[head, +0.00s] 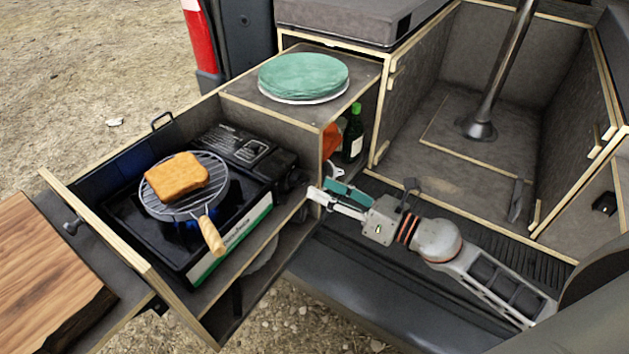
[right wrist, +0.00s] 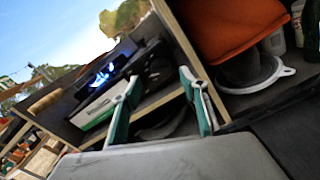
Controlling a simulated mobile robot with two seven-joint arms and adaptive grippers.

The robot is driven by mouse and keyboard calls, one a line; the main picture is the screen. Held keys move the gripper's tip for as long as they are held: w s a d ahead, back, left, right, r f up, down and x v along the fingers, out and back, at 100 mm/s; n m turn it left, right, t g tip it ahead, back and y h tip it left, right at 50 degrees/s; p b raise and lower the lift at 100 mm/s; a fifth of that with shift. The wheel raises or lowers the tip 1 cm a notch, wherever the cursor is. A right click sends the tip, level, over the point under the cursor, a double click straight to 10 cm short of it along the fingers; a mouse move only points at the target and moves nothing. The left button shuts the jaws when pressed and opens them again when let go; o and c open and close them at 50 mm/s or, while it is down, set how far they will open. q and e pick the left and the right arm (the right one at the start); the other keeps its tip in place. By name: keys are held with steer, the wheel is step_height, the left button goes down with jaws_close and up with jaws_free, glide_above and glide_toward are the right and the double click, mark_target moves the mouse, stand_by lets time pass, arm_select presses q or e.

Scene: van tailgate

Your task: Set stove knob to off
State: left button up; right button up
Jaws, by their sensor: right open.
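The camping stove (head: 232,245) sits in the pulled-out drawer, black with a white and green front strip. Its dark knob (head: 291,182) is at the stove's right end, small and partly in shadow, so its setting is not readable. A blue flame (right wrist: 103,73) burns on the stove in the right wrist view. My right gripper (head: 322,182) is open and empty, to the right of the knob and apart from it, beside the drawer's end post. Its two green-padded fingers (right wrist: 160,78) are spread in the right wrist view. My left gripper is not in view.
A round grill pan (head: 209,212) with toasted bread (head: 176,178) sits over the burner, its wooden handle (head: 212,236) pointing forward. A green cloth-like disc (head: 303,75) lies on the cabinet top. A dark bottle (head: 353,135) and an orange item (head: 331,140) stand in the cabinet opening.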

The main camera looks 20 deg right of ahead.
mark_target(306, 181)
steer(key=x, duration=0.2)
steer(key=shift+w+a+r+p, duration=0.15)
steer(key=shift+w+r+p, duration=0.05)
steer(key=shift+w+p, duration=0.1)
steer(key=shift+w+a+f, duration=0.2)
steer(key=shift+w+a, duration=0.2)
steer(key=c, duration=1.1)
